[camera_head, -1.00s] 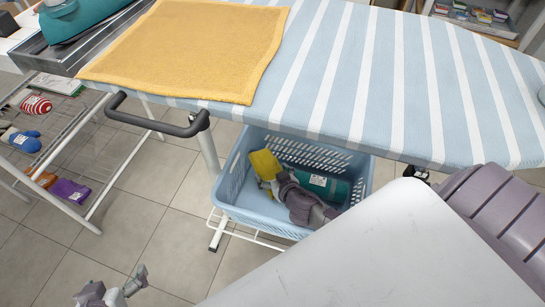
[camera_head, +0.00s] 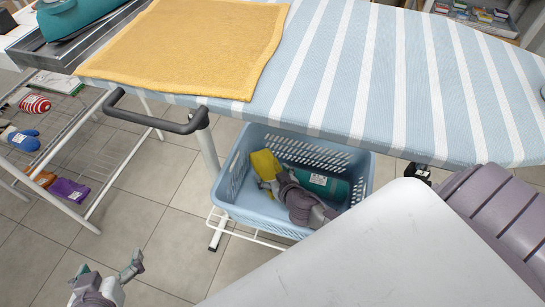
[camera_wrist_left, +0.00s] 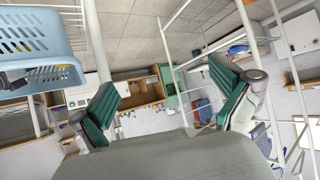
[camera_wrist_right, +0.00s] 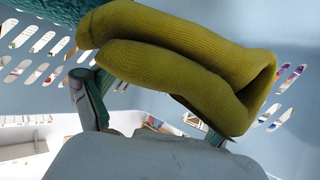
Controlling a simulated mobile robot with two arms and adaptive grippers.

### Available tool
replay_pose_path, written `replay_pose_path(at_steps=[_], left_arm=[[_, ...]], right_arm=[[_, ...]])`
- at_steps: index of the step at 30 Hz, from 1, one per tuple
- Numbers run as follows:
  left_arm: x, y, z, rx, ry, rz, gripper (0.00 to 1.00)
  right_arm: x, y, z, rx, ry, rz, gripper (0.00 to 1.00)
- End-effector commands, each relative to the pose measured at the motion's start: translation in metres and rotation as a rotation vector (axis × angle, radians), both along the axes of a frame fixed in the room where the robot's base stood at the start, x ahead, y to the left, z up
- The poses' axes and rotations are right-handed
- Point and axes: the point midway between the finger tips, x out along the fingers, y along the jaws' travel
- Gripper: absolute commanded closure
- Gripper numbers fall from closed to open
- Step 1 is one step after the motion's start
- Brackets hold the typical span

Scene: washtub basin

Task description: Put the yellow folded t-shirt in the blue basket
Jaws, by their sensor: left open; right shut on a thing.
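The yellow folded t-shirt (camera_head: 264,163) is inside the blue basket (camera_head: 228,196), at its left part. My right gripper (camera_head: 272,181) reaches into the basket and is shut on the t-shirt. In the right wrist view the folded t-shirt (camera_wrist_right: 190,60) shows large above the fingers, with the basket wall (camera_wrist_right: 200,28) behind it. My left gripper (camera_head: 109,279) is open and empty, low at the left of the head view, over the floor. Its spread fingers show in the left wrist view (camera_wrist_left: 172,100), with part of the basket (camera_wrist_left: 40,40) at the upper left.
A teal rolled item (camera_head: 322,184) with a white label lies in the basket beside my right gripper. The basket stands under a striped ironing board (camera_head: 390,75) with a yellow towel (camera_head: 190,45) on it. A wire rack (camera_head: 62,135) stands at the left.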

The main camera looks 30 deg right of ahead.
Motion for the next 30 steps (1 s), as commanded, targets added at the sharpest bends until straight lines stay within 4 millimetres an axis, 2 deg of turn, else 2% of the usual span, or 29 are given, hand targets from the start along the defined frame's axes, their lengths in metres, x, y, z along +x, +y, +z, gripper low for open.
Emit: replay_pose_path(at_steps=[19,20,21,30], left_arm=[[0.009,-0.005,0.010,-0.020,-0.079,-0.007,0.00],[0.009,-0.005,0.010,-0.020,-0.079,-0.007,0.00],[0.009,-0.005,0.010,-0.020,-0.079,-0.007,0.00],[0.009,-0.005,0.010,-0.019,-0.075,-0.007,0.00]], right_arm=[[0.000,0.000,-0.003,0.000,-0.001,0.000,0.53],[0.000,0.000,-0.004,0.000,0.000,0.000,0.08],[0.000,0.000,-0.004,0.000,0.000,0.000,0.02],[0.000,0.000,-0.004,0.000,0.000,0.000,0.00]])
